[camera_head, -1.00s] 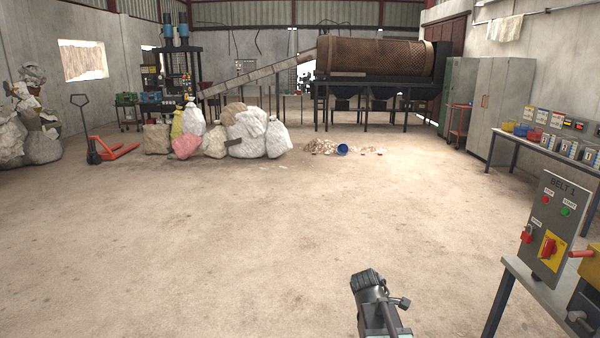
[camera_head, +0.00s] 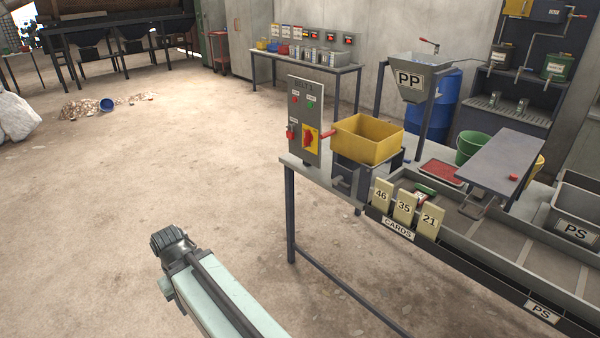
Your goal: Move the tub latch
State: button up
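A yellow tub (camera_head: 367,138) sits on a dark stand at the left end of the steel bench, right of the middle of the view. A red-orange handle (camera_head: 328,134) sticks out at its left side, beside the control panel. A small grey part (camera_head: 345,181) is below the tub at the bench edge; I cannot tell which of these is the latch. The dark end of my arm, where my gripper (camera_head: 170,240) seems to be, is over open floor at lower left, well apart from the tub. Its fingers cannot be made out.
The grey control panel (camera_head: 306,122) with a red switch stands left of the tub. Cards (camera_head: 404,207) numbered 46, 35 and 21 stand along the front of the bench.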

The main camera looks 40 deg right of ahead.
aim_at(339, 180)
jog(key=i, duration=0.4)
jog(key=z, duration=0.5)
